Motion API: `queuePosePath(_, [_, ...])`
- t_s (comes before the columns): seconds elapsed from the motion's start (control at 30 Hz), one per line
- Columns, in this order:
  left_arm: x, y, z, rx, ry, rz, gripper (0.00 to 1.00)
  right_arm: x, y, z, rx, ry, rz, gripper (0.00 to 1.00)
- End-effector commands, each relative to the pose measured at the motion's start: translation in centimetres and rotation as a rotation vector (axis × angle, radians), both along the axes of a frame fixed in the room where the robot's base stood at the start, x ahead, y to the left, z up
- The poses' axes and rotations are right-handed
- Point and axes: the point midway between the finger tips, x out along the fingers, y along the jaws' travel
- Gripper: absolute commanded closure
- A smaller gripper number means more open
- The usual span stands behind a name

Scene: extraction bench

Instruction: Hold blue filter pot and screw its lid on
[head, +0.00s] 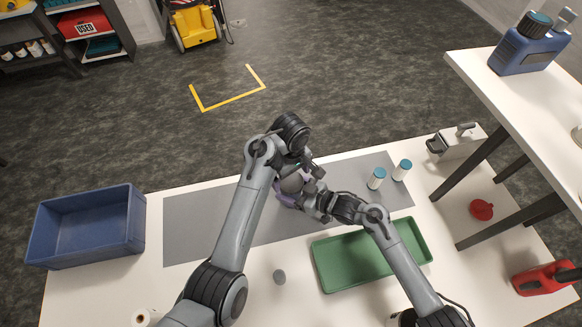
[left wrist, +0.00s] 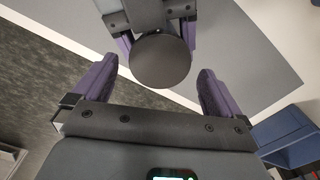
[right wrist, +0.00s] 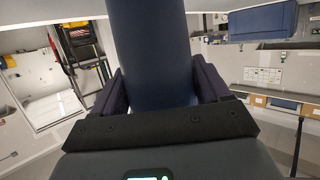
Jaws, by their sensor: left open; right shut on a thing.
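The blue filter pot (right wrist: 150,50) is a dark blue cylinder between the fingers of my right gripper (right wrist: 158,85), which is shut on it. In the left wrist view, a flat dark grey disc (left wrist: 160,62) faces the camera at the pot's end, between the right gripper's purple fingers. It looks like the lid, but I cannot tell how tightly it sits. My left gripper (left wrist: 158,82) is open, its purple fingers on either side of and short of the disc. In the head view, the arms meet over the grey mat and mostly hide the pot.
A blue crate (head: 40,246) stands left, a green tray (head: 325,268) front right. A small grey disc (head: 279,277) lies in front of the mat (head: 195,225). Two white bottles with teal caps (head: 376,179) (head: 402,170) stand right. The mat's left part is clear.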

Motion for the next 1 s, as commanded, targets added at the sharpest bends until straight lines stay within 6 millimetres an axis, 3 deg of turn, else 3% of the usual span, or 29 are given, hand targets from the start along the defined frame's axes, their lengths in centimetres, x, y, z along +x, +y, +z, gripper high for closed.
queuePosePath(0.23, [0.0,0.1,-2.3,0.002,0.001,0.0,0.0,0.0,0.0,0.0,0.0,0.0,0.0,1.0])
queuePosePath(0.63, [0.0,0.0,-2.7,-0.001,-0.001,0.0,0.0,0.0,0.0,0.0,0.001,-0.001,0.0,1.0])
queuePosePath(1.0, [0.0,0.0,-2.7,0.0,0.0,0.0,0.55,0.0,0.0,0.0,0.001,-0.001,0.0,1.0])
